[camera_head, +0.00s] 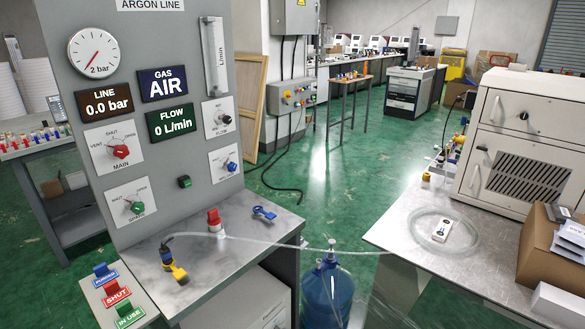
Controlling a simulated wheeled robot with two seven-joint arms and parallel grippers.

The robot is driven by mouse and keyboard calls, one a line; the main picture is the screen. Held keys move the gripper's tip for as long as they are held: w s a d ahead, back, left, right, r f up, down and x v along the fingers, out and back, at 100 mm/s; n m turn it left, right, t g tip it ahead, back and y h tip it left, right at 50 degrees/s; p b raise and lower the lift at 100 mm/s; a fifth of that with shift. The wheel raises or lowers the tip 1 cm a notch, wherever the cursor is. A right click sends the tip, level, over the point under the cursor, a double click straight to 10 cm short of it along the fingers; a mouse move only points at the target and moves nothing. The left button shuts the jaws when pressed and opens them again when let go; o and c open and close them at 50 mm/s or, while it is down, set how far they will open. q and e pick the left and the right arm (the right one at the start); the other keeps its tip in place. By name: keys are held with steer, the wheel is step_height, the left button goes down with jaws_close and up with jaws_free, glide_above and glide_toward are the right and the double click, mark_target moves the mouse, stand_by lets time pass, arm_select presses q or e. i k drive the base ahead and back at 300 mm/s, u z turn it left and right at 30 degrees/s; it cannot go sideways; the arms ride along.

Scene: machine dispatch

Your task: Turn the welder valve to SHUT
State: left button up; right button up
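A grey argon-line panel (150,75) stands at the left with several valve dials. A red knob (121,151) sits on the dial marked MAIN. A green knob (136,206) sits on the dial below it. A blue knob (231,166) is on the lower right dial, and a black knob (225,119) is on the one above. The small lettering on the right dials is too small to read, so I cannot tell which is the welder valve or where its pointer stands. Neither of my grippers is in view.
The gauge (95,52) and displays read LINE 0.0 bar, GAS AIR and FLOW 0 L/min. A clear hose runs across the grey bench (235,245) past a red fitting (214,219). Coloured tags (117,293) lie in front. A blue bottle (327,292) stands between the benches.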

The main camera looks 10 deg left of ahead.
mark_target(232, 167)
steer(key=z, duration=0.3)
steer(key=i, duration=0.65)
steer(key=u, duration=1.75)
